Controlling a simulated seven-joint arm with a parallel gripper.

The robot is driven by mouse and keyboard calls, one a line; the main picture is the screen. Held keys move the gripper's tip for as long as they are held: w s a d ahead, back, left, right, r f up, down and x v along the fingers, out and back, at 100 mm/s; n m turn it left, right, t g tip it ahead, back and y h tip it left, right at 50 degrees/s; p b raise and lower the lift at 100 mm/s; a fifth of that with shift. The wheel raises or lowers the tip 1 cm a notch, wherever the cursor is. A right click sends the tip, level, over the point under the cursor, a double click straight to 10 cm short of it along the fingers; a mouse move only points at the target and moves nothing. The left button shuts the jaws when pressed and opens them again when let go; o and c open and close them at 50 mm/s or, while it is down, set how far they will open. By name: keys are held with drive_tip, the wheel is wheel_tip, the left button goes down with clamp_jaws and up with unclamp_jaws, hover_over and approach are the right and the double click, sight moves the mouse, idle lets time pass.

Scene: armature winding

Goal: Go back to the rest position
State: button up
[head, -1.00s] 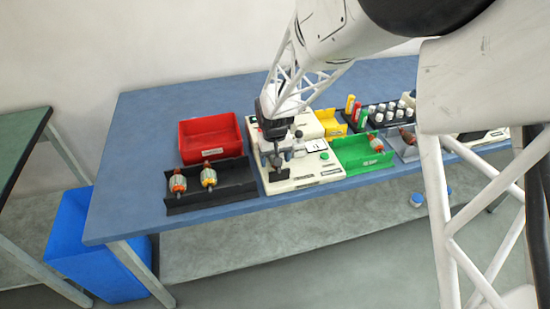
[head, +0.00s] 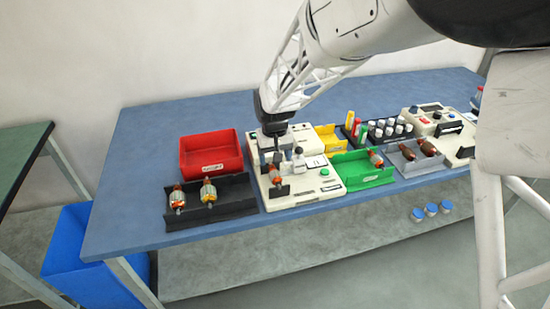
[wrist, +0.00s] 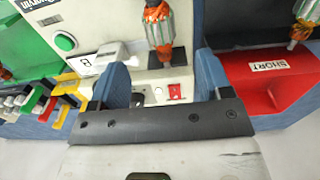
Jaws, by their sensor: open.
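My gripper (head: 277,152) is over the white winding machine (head: 315,187) in the head view, small and dark at the end of my white lattice arm. In the wrist view its two blue fingers (wrist: 162,82) stand apart with nothing held between them. An armature (head: 274,174) with orange windings sits on the machine, just below and in front of the gripper. It also shows in the wrist view (wrist: 158,32), beyond the fingertips and apart from them.
A black tray (head: 238,208) with two armatures stands left of the machine, with a red bin (head: 211,153) behind it. A green bin (head: 361,178), a grey tray (head: 411,171), a yellow bin (head: 329,143) and a rack of spools (head: 387,131) stand right. The table's left end is clear.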

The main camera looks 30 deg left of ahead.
idle(0.6)
drive_tip(key=s+d+r+m, duration=0.1)
drive_tip(key=d+r, duration=0.4)
drive_tip(key=d, duration=0.5)
drive_tip(key=s+d+r+m+t, duration=0.15)
drive_tip(key=d+r, duration=0.35)
drive_tip(key=d, duration=0.6)
drive_tip(key=d+r+m+g, duration=0.15)
drive_tip(key=d+r, duration=0.35)
drive_tip(key=d, duration=0.5)
drive_tip(key=s+d+r+m+t, duration=0.2)
drive_tip(key=s+d+m, duration=0.3)
drive_tip(key=s+d, duration=1.5)
drive_tip(key=shift+s+d+r, duration=0.15)
drive_tip(key=shift+d+r, duration=0.2)
drive_tip(key=shift+d, duration=0.5)
